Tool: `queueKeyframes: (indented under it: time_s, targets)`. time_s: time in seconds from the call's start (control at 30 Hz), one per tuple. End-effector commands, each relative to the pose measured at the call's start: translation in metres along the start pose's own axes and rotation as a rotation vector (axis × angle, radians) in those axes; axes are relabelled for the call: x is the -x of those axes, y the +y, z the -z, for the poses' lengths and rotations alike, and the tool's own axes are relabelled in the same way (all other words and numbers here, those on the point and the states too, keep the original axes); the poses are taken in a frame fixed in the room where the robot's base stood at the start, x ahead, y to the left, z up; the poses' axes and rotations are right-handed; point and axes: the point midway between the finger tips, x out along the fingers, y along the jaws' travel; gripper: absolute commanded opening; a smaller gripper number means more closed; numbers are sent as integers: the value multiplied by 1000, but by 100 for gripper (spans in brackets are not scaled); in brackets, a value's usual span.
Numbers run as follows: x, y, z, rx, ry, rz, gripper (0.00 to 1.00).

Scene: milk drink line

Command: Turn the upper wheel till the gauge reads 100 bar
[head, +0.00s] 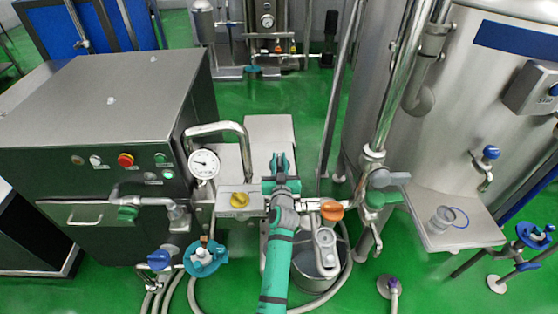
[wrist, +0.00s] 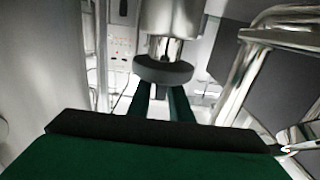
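The round white gauge (head: 204,164) stands beside the steel cabinet in the head view; its scale is too small to read. A teal wheel (head: 205,258) sits low below it, and an orange round handle (head: 332,210) is right of my gripper. I cannot tell which is the upper wheel. My gripper (head: 280,160) points away, right of the gauge, with its fingers apart. In the wrist view, its fingers (wrist: 160,92) reach toward a dark grey disc (wrist: 162,70) under a steel cylinder. The disc overlaps the fingertips; I cannot tell whether they touch. Nothing is visibly held.
A grey box with a yellow knob (head: 239,200) is just left of my gripper. A curved steel pipe (head: 220,128) rises behind it. The steel cabinet (head: 100,100) is at left, a large tank (head: 470,100) at right. Green floor (head: 240,98) is open behind.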

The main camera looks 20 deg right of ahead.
Motion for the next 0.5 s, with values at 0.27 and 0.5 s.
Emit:
queueKeyframes:
  time_s: [0.27,0.5]
  targets:
    - [0,0,0,0,0,-2,0]
    - [-2,0,1,1,-2,-50,0]
